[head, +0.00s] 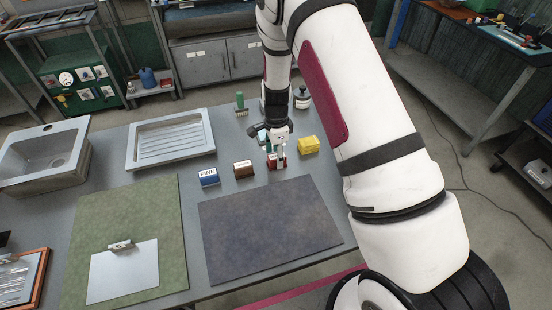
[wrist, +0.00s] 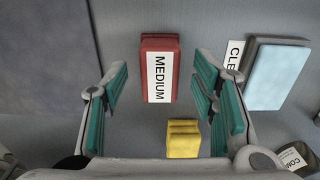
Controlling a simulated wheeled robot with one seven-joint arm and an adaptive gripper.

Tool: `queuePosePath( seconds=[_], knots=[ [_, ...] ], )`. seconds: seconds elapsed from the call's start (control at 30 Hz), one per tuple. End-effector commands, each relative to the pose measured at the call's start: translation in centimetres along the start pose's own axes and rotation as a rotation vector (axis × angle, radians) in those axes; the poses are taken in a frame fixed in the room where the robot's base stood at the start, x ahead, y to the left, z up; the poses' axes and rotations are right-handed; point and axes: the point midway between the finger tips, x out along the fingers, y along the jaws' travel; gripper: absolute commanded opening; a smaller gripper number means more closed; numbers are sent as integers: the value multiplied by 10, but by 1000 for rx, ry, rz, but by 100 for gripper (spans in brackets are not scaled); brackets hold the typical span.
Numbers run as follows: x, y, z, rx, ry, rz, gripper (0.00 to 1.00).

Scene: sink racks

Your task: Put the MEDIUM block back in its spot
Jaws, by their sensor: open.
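The red block labelled MEDIUM (wrist: 174,60) sits on the grey tabletop in the wrist view, framed between my finger pads and apart from both. In the head view the red block (head: 279,163) stands at the right end of a row, beside a brown block (head: 243,169) and a blue block labelled FINE (head: 208,177). My gripper (head: 275,146) is right above the red block and partly hides it. In the wrist view my gripper (wrist: 160,92) is open and empty, with teal pads on both sides. I cannot tell which place is the block's spot.
A yellow block (head: 309,144) is close on the right. A pale blue block (wrist: 278,75) lies beside my right finger. A dark mat (head: 268,230) lies in front, a green mat (head: 150,205) to its left. A brush (head: 240,104) and a can (head: 302,99) stand behind.

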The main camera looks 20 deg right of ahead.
Motion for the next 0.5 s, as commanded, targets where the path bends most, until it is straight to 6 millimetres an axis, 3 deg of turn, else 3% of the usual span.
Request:
queuePosePath(
  seconds=[0.3, 0.5],
  knots=[
    [-66, -2, 0, 1, -1, -4, 53],
    [-90, -1, 0, 0, 0, -1, 53]
  ],
)
